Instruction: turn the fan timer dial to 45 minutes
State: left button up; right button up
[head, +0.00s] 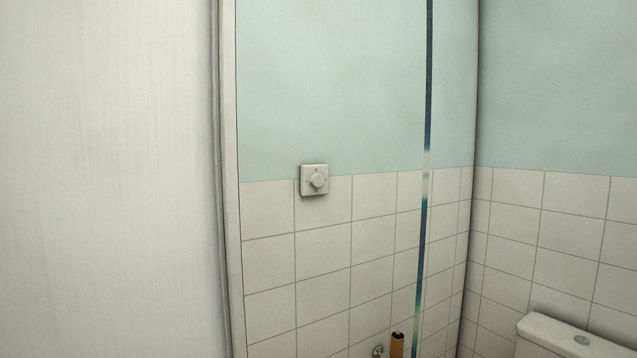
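The fan timer dial (318,181) is a small round knob on a square off-white wall plate (306,190). The plate is fixed to the wall at the top edge of the white tiles, near the middle of the head view. Small marks sit around the knob, too small to read, so I cannot tell its setting. Neither of my grippers shows in the head view, and nothing touches the dial.
A pale door or panel (105,180) fills the left side. A toilet cistern (565,338) stands at the lower right. A brown roll (397,345) on a metal holder (378,351) is at the bottom. A thin multicoloured vertical strip (424,200) runs right of the dial.

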aim_at(317, 180)
jog(key=k, duration=0.5)
jog(key=z, duration=1.7)
jog(key=i, duration=0.85)
jog(key=u, duration=0.65)
